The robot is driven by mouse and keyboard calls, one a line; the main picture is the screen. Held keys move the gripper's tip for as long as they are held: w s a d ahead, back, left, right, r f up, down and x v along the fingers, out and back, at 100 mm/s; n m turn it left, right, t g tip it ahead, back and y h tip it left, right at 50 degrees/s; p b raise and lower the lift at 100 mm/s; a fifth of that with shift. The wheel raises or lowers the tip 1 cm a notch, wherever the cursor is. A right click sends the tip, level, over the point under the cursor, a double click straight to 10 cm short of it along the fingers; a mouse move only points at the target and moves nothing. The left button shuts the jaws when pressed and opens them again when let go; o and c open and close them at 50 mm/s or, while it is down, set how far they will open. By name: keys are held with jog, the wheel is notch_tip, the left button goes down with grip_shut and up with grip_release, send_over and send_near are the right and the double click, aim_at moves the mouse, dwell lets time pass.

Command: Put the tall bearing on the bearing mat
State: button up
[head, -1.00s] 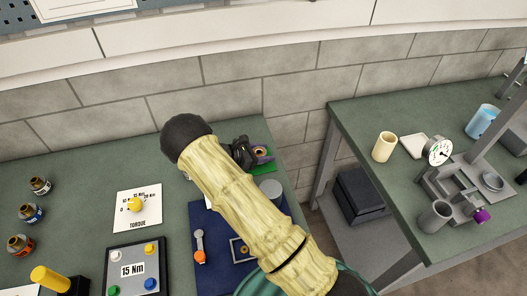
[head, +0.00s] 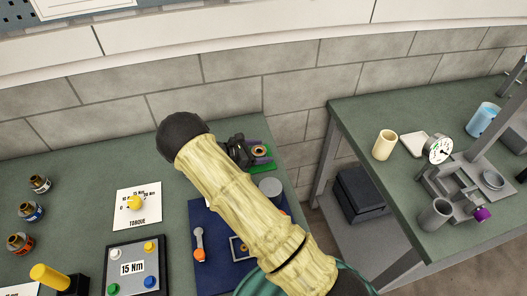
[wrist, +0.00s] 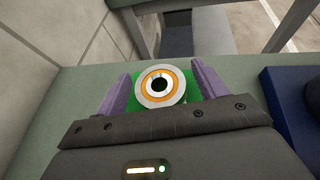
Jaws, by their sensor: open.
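The bearing (head: 259,151), a pale ring with an orange band and a dark bore, stands at the back right of the left bench. In the wrist view the bearing (wrist: 160,99) faces me over the green bearing mat (wrist: 192,92), which also shows in the head view (head: 266,166). Its underside is hidden, so contact with the mat is not clear. My gripper (wrist: 162,84) is open, with one purple finger on each side of the bearing and gaps beside it. My gripper also shows in the head view (head: 258,153), partly behind my arm.
A grey cylinder (head: 270,188) stands on the blue mat (head: 205,228), close in front of the green mat. The brick wall (head: 230,100) is just behind. A gap separates this bench from the right bench (head: 370,112). A torque card (head: 147,213) lies left.

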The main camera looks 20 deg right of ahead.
jog(key=b+v, duration=0.2)
jog(key=v, duration=0.8)
jog(key=shift+a+r, duration=0.1)
jog(key=shift+a, duration=0.2)
